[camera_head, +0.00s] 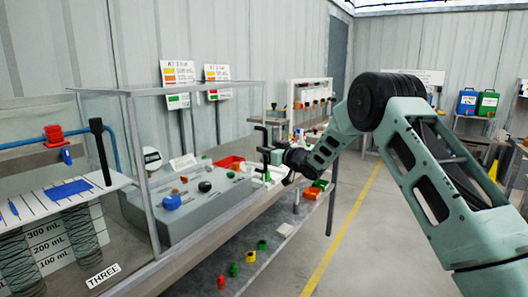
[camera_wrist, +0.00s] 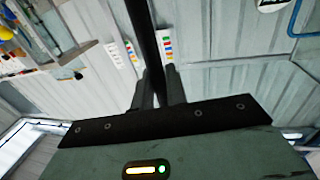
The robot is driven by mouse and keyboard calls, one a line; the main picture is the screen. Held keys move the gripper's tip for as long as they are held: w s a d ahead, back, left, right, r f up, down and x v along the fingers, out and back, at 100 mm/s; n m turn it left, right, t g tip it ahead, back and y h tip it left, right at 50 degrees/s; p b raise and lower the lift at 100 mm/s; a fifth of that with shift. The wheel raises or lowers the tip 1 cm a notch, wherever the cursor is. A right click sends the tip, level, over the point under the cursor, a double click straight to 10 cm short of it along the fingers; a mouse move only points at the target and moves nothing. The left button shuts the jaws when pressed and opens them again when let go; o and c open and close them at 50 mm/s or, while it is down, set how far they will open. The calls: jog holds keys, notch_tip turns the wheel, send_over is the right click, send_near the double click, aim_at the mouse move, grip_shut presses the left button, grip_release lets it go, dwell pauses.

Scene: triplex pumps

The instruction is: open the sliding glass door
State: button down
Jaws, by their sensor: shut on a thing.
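The glass enclosure with a grey metal frame (camera_head: 141,165) stands on the bench at the left of the head view. Its clear panes make the door's exact edges hard to tell. A black upright handle (camera_head: 261,134) is at the enclosure's right end. My gripper (camera_head: 273,156) reaches it from the right. In the wrist view a dark bar (camera_wrist: 143,35) runs between the fingers of my gripper (camera_wrist: 156,85), which are shut on it. How the handle joins the glass is not clear.
A grey control box (camera_head: 190,205) with knobs is behind the glass. A black upright lever (camera_head: 98,140) stands at the left. The floor by the yellow line (camera_head: 345,225) is clear.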

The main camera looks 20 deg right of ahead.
jog(key=c, duration=1.5)
grip_release()
jog(key=b+v, duration=0.3)
jog(key=v, duration=1.4)
jog(key=shift+s, duration=0.2)
